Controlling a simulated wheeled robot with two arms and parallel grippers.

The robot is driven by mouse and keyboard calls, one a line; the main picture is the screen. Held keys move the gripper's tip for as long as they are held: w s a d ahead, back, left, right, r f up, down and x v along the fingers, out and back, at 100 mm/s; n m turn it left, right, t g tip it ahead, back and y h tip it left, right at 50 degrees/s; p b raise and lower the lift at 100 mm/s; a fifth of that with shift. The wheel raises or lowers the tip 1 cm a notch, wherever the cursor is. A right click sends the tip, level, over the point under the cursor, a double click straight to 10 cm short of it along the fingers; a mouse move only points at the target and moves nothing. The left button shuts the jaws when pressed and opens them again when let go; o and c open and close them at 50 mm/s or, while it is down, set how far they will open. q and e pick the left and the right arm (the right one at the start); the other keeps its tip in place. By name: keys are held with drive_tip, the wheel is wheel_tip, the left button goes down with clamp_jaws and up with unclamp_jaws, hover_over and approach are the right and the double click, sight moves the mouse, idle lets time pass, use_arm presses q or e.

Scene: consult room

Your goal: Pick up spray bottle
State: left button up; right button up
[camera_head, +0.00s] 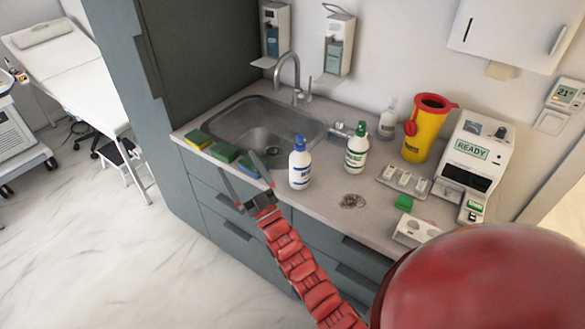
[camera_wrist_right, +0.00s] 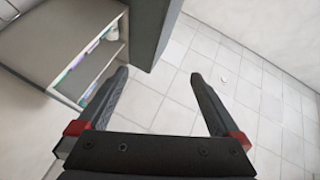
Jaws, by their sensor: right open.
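Several bottles stand upright on the counter. One is white with a blue cap (camera_head: 300,165), nearest the sink's front right corner. A white one with a green cap and label (camera_head: 356,150) stands behind it to the right. A small pale bottle with a narrow top (camera_head: 388,120) stands against the back wall; I cannot tell for sure whether its top is a spray head. My right gripper (camera_head: 232,164) is open and empty at the counter's front edge, left of the blue-capped bottle. In the right wrist view its open jaws (camera_wrist_right: 160,73) show no bottle between them. My left gripper is out of view.
Sponges (camera_head: 223,151) lie along the sink's (camera_head: 235,118) front edge, close to my right gripper. A yellow bin with a red lid (camera_head: 426,130), a small tray (camera_head: 404,181) and a white device (camera_head: 478,150) stand on the right. A metal coil (camera_head: 352,201) lies near the front edge.

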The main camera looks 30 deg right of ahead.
drive_tip(key=w+d+r+m+g+h+p, duration=0.3)
drive_tip(key=w+d+m+g+h+p, duration=0.15)
drive_tip(key=w+d+g, duration=0.8)
drive_tip(key=m+g+p, duration=0.2)
drive_tip(key=g+p, duration=0.2)
drive_tip(key=g, duration=0.4)
approach(302, 143)
drive_tip(key=shift+n+y, duration=0.25)
drive_tip(key=shift+y, duration=0.1)
drive_tip(key=b+x, duration=0.7)
drive_tip(key=shift+d+f+b, duration=0.3)
drive_tip(key=shift+d+f, duration=0.05)
drive_tip(key=shift+d, duration=0.1)
drive_tip(key=shift+w+f, duration=0.25)
drive_tip(key=shift+f, duration=0.4)
drive_tip(key=shift+w+f, duration=0.3)
drive_tip(key=shift+f, duration=0.25)
drive_tip(key=shift+w+f, duration=0.15)
drive_tip(key=shift+f, duration=0.2)
drive_tip(key=p+x, duration=0.4)
drive_tip(key=shift+w+f, duration=0.1)
drive_tip(key=shift+f, duration=0.05)
drive_tip(key=shift+w+d+f, duration=0.15)
drive_tip(key=shift+w+f, duration=0.05)
drive_tip(key=shift+f, duration=0.35)
clamp_jaws()
